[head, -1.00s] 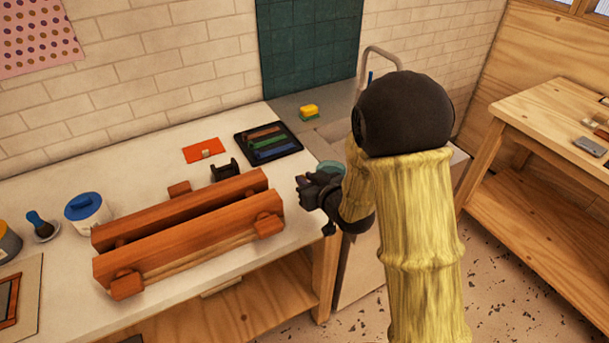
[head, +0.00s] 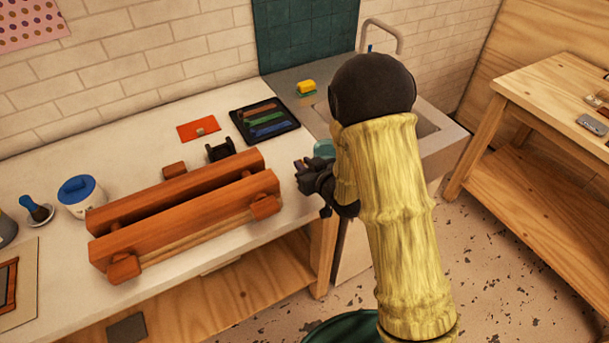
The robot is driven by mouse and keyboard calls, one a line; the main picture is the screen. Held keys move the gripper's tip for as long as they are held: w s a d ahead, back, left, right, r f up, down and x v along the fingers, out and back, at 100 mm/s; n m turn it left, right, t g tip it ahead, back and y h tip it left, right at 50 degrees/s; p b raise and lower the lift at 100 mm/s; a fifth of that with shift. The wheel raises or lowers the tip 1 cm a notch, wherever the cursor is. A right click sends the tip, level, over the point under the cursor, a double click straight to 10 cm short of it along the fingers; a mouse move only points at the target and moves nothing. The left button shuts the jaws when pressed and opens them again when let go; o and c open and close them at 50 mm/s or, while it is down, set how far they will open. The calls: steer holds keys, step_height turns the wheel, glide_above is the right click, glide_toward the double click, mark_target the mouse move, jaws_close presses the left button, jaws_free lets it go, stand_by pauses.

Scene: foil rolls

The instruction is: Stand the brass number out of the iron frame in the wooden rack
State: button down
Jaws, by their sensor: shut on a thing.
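My gripper (head: 304,177) is at the right end of the bench, right of the wooden press. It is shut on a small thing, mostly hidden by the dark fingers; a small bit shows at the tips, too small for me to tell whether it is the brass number. A small black stand (head: 219,151), possibly the iron frame, sits on the bench behind the press. I cannot make out the wooden rack for certain; the right-hand wooden table (head: 538,87) is partly in view, with small items on it.
The big reddish wooden press (head: 185,215) fills the front of the bench (head: 130,150). A black tray of coloured bars (head: 264,122), a red card (head: 198,128) and a blue-lidded pot (head: 79,196) stand around it. A sink (head: 425,125) is behind my arm; a dark green bin (head: 345,330) is below.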

steer(key=shift+w+f, duration=0.1)
steer(key=shift+f, duration=0.4)
steer(key=shift+f, duration=2.05)
steer(key=shift+f, duration=0.2)
steer(key=c, duration=1.3)
jaws_free()
steer(key=shift+c, duration=0.2)
steer(key=shift+r, duration=0.15)
